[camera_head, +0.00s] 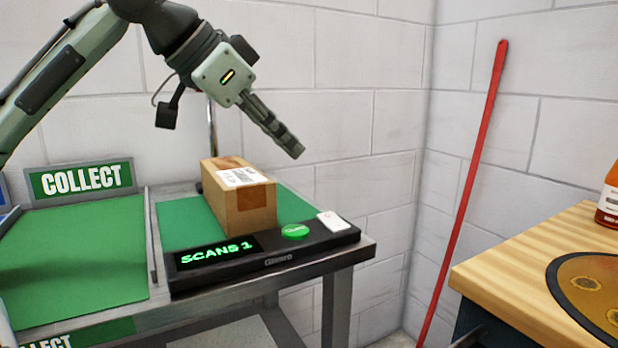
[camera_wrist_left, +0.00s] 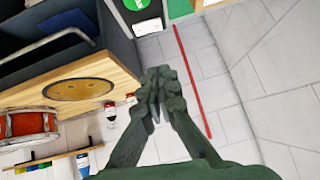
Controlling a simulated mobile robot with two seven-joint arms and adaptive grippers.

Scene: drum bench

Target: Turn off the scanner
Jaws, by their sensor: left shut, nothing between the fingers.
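The scanner (camera_head: 270,262) is a black bar on the front edge of a grey metal bench. Its display (camera_head: 217,252) reads "SCANS 1" in lit green. A green round button (camera_head: 295,231) and a white piece (camera_head: 333,221) sit on its top, to the right of the display. A cardboard box (camera_head: 243,199) with a white label stands behind it on the green surface. My left gripper (camera_head: 298,153) is shut and empty, in the air above the scanner's right part, touching nothing. It also shows shut in the left wrist view (camera_wrist_left: 155,117). My right gripper is out of view.
A green area with a "COLLECT" sign (camera_head: 82,182) lies to the left, past a metal divider. A red pole (camera_head: 472,180) leans in the wall corner. A wooden counter (camera_head: 510,250) with a bottle (camera_head: 608,200) stands at right. Space above the scanner is clear.

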